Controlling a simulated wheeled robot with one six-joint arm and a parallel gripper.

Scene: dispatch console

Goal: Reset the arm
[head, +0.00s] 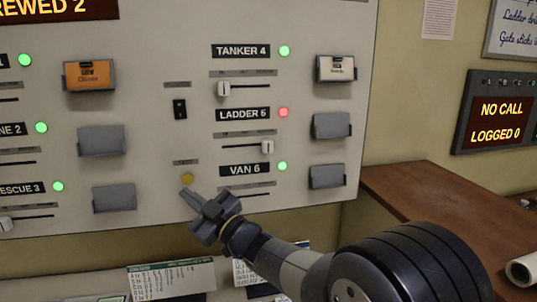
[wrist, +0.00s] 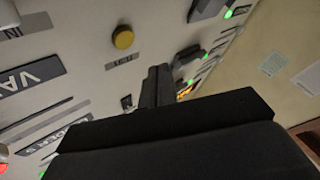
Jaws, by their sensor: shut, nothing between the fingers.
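My gripper (head: 207,210) is shut and empty in the head view, just below a yellow round button (head: 187,179) on the pale console panel (head: 150,150). In the wrist view the shut fingers (wrist: 157,85) point up toward the panel, and the yellow button (wrist: 123,39) is up and to the left of them. Whether the fingertips touch the panel is not clear. The arm reaches in from the lower right of the head view.
Labelled rows TANKER 4 (head: 241,51), LADDER 5 (head: 242,114) and VAN 6 (head: 244,169) have sliders and lamps; the LADDER 5 lamp (head: 283,112) is red. A black switch (head: 180,109) sits above the button. A brown desk (head: 440,215) and a NO CALL display (head: 500,118) are at right.

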